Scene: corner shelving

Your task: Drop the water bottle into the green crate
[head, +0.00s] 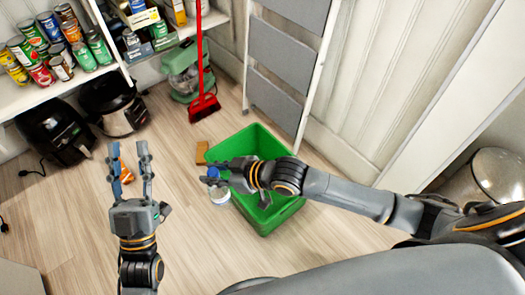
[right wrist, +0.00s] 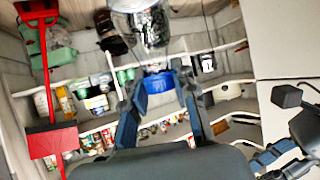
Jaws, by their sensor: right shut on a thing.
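The green crate (head: 268,222) stands open on the floor at the middle of the head view. My right gripper (head: 214,178) reaches in from the right, over the crate, with its fingers at the crate's left side. It is shut on the water bottle (head: 220,198), whose blue and whitish parts show around the fingers. The bottle appears beside or over the crate's left rim; its height is unclear. In the right wrist view a blue part (right wrist: 158,82) shows between the fingers. My left gripper (head: 130,165) is open, fingers apart, left of the crate.
An orange-and-white item (head: 126,173) shows between my left fingers, seemingly on the floor. A brown block (head: 202,152) lies by the crate. A red broom (head: 204,106), a green mixer (head: 184,75) and black appliances (head: 112,107) stand behind. Shelves of cans (head: 55,50) are at upper left.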

